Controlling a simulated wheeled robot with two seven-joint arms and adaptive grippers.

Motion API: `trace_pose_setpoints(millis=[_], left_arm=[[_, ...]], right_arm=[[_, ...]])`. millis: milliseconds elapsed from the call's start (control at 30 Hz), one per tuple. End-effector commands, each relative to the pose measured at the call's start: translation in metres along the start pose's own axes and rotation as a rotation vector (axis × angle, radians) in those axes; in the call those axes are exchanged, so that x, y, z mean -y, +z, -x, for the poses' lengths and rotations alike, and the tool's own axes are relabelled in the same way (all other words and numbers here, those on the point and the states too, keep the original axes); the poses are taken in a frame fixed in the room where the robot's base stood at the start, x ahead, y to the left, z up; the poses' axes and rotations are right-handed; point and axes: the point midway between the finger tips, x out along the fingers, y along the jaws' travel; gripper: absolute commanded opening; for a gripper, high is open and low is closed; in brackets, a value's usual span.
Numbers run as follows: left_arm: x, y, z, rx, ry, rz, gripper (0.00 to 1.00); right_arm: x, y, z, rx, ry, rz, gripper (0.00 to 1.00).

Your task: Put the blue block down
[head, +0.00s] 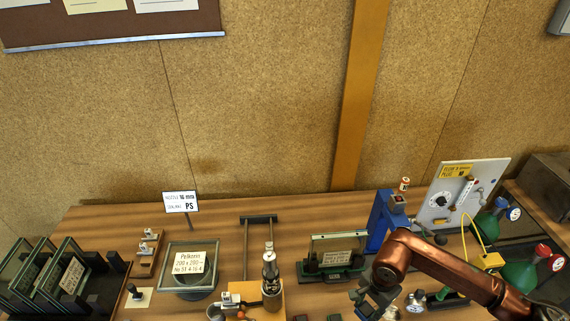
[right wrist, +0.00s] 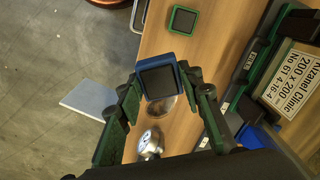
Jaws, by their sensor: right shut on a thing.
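The blue block (right wrist: 158,82) is a small square piece with a blue rim and a dark face. In the right wrist view it sits between the green-padded fingertips of my right gripper (right wrist: 161,90), which is shut on it. In the head view my right gripper (head: 372,298) is low at the front of the table, right of centre, and I cannot make out the block there. The wooden table (right wrist: 222,50) lies beyond the block; I cannot tell the height between them. My left gripper is not in view.
A green-rimmed block (right wrist: 183,20) lies on the table near its edge. A framed glass pane in a dark stand (head: 336,258) is left of my right gripper, and a blue stand (head: 383,222) is behind it. A silver-topped object (right wrist: 150,145) stands close by. Bare wood shows between them.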

Motion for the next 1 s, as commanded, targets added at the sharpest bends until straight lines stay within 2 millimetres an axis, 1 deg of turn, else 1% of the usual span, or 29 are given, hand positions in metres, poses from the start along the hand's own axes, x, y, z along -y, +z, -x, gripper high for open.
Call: trace_pose_setpoints(millis=[33,200,300,400,500,633,767,833,867,933,967,1000], left_arm=[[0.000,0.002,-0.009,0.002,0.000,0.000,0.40],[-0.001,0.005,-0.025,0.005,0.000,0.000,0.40],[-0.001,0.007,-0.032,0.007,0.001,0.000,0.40],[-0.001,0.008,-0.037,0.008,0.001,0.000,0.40],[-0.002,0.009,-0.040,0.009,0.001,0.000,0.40],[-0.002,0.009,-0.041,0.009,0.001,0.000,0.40],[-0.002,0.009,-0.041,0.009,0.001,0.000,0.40],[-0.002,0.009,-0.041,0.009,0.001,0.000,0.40],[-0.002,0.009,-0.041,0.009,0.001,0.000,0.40],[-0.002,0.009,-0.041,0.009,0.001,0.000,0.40],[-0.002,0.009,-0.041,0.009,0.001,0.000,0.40],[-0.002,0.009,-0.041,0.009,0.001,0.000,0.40]], right_arm=[[0.007,0.002,-0.003,-0.002,-0.002,0.105,0.09],[0.022,0.007,0.001,-0.006,0.003,0.468,0.09],[0.028,0.010,0.004,-0.006,0.009,0.651,0.09],[0.033,0.012,0.006,-0.008,0.012,0.791,0.09],[0.036,0.013,0.008,-0.008,0.017,0.886,0.09],[0.037,0.014,0.010,-0.009,0.019,0.946,0.09],[0.038,0.014,0.011,-0.009,0.019,0.955,0.09],[0.040,0.013,0.014,-0.011,0.018,0.947,0.09],[0.043,0.011,0.018,-0.012,0.019,0.939,0.09],[0.051,0.005,0.033,-0.016,0.021,0.905,0.09],[0.055,0.001,0.042,-0.019,0.023,0.885,0.09],[0.062,-0.003,0.055,-0.020,0.023,0.857,0.09]])
